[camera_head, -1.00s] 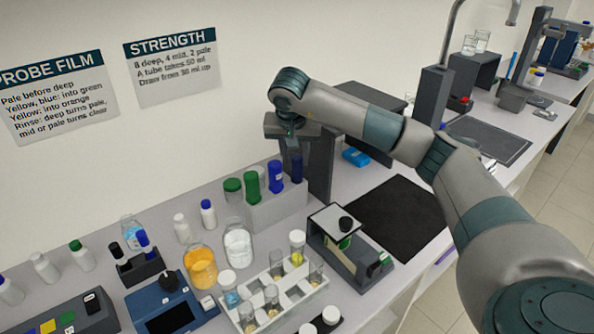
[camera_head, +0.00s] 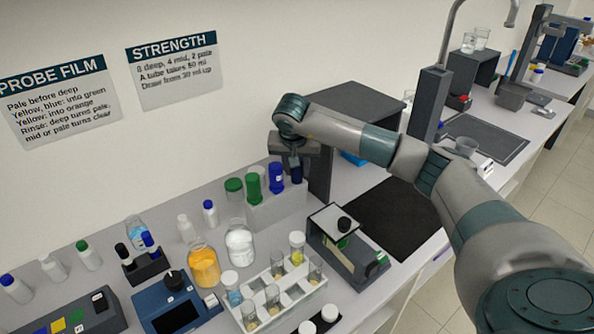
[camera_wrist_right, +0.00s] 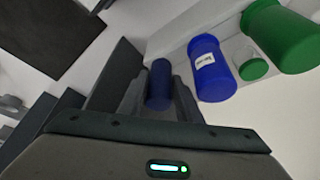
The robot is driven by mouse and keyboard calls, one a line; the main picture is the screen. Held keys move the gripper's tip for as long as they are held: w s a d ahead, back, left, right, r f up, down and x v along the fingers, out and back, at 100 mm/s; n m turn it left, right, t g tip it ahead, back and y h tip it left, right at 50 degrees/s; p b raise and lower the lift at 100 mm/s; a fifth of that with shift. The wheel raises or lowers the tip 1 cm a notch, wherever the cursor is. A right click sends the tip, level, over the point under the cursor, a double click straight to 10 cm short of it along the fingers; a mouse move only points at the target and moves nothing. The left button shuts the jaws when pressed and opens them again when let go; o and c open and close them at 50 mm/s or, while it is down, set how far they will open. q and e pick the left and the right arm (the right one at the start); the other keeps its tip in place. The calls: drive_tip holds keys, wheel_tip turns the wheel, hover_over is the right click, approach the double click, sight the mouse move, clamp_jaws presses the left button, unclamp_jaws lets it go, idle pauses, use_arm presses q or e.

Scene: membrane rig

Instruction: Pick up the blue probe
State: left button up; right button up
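A pale rack (camera_head: 277,212) holds green-topped and blue-topped pieces in the head view. At its right end stands a dark blue cylinder (camera_head: 297,172), which also shows in the right wrist view (camera_wrist_right: 159,85). A brighter blue, labelled piece (camera_head: 277,178) stands just left of it. A small blue-topped piece (camera_head: 148,241) stands in a black holder. Which of these is the blue probe I cannot tell. My right gripper (camera_head: 295,158) is over the dark blue cylinder, its fingers open on either side of it. The cylinder's lower part is hidden. My left gripper is not in view.
The bright blue piece (camera_wrist_right: 212,70) is close beside the right finger in the wrist view. A dark grey box (camera_head: 350,108) is behind the gripper. A tube tray (camera_head: 285,302) and a device with a black knob (camera_head: 350,255) stand in front. A black mat (camera_head: 400,220) lies clear.

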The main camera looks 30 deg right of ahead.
idle(0.4)
drive_tip(key=c, duration=0.5)
drive_tip(key=shift+c, duration=0.2)
drive_tip(key=shift+r, duration=0.1)
drive_tip(key=shift+r+b, duration=0.45)
drive_tip(key=shift+r, duration=0.1)
wheel_tip(320, 180, up, 17)
drive_tip(key=b, duration=0.5)
drive_tip(key=shift+f+b, duration=0.15)
drive_tip(key=shift+b, duration=0.15)
